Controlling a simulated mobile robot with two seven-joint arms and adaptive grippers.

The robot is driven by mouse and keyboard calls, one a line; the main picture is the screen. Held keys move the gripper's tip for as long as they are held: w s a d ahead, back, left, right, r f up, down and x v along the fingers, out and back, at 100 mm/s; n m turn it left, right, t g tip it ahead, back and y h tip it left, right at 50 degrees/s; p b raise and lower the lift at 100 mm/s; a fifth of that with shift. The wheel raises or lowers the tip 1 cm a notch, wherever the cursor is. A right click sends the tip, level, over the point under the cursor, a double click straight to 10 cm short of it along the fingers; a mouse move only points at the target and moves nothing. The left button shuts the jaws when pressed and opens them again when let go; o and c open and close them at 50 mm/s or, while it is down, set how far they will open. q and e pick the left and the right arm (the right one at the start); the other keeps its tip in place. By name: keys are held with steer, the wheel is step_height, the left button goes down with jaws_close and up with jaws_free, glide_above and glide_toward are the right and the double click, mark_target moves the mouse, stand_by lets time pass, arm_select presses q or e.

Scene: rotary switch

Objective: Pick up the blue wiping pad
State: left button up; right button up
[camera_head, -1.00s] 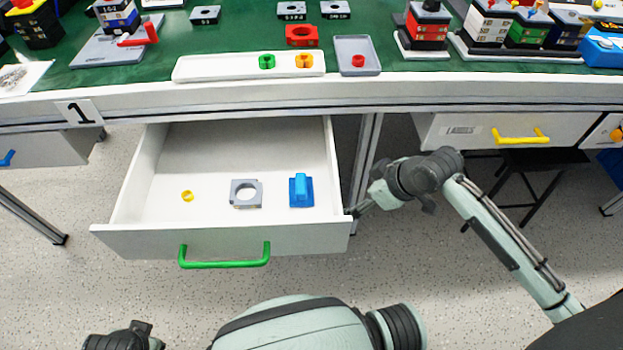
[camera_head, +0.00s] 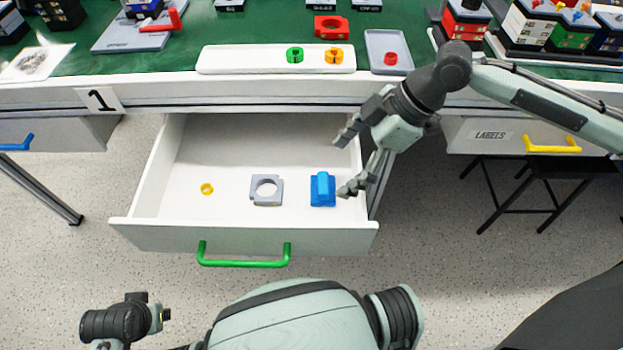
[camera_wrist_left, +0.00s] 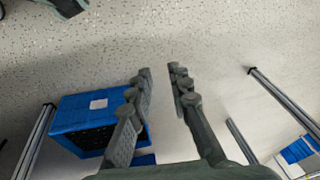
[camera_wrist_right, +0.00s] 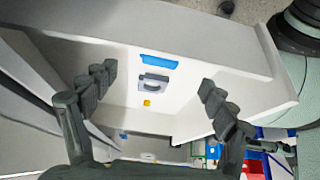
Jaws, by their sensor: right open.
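The blue wiping pad (camera_head: 323,189) lies in the open drawer (camera_head: 245,240), near its right wall. It also shows in the right wrist view (camera_wrist_right: 158,61), ahead of and between the fingers. My right gripper (camera_head: 345,165) is open and empty, above the drawer's right side; in the head view its fingers are up and right of the pad, the lower tip close beside it. I see no contact. My left gripper (camera_wrist_left: 160,70) is open and empty over the floor in the left wrist view; only part of the left arm shows in the head view.
A grey square part with a round hole (camera_head: 266,190) and a small yellow ring (camera_head: 207,188) lie left of the pad in the drawer. The green handle (camera_head: 244,262) is on the drawer front. The table edge (camera_head: 250,92) is behind. A blue crate (camera_wrist_left: 85,115) stands near the left gripper.

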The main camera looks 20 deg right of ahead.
mark_target(321, 182)
steer(key=x, duration=0.6)
steer(key=shift+a+f, duration=0.3)
arm_select(q)
steer(key=shift+s+r, duration=0.15)
steer(key=shift+r, duration=0.35)
arm_select(e)
steer(key=c, duration=1.1)
